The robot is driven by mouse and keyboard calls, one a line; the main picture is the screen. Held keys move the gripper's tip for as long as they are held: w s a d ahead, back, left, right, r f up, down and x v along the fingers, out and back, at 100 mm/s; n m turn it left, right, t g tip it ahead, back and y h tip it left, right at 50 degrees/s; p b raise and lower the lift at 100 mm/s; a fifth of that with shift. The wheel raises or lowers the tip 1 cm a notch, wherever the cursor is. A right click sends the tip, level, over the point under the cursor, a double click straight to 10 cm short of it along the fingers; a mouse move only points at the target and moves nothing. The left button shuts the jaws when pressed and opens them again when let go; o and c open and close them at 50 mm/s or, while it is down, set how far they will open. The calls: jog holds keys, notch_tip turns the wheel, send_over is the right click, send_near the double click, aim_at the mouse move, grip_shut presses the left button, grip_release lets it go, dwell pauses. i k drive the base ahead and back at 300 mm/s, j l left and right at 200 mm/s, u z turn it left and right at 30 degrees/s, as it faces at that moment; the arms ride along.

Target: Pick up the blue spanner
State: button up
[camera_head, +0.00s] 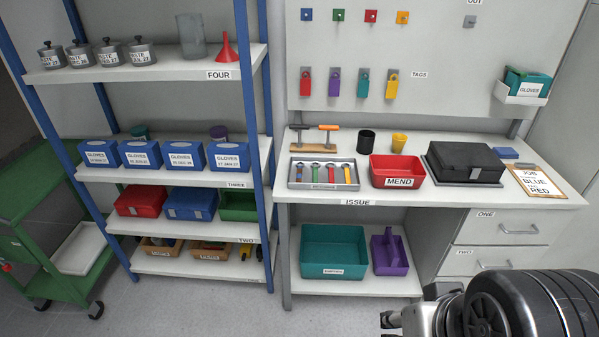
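Several spanners with coloured handles lie side by side in a shallow grey tray (357,186) on the bench top. My gripper (388,321) is at the bottom edge, right of centre, low in front of the bench and well apart from the tray. It is partly cut off by the frame, so its fingers cannot be read clearly.
A red MEND bin (398,182) stands right of the tray, then a black case (465,165) and a job card (537,184). A blue-posted shelf (190,178) is on the left. Floor is clear before the bench.

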aim_at(300, 167)
jog(key=i+j+u, duration=0.2)
jog(key=i+u, duration=0.15)
jog(key=i, duration=0.25)
jog(key=i+u, duration=0.35)
jog(key=i, duration=0.25)
jog(key=i+l+u, duration=0.1)
jog(key=i+u, duration=0.25)
jog(key=i, duration=0.25)
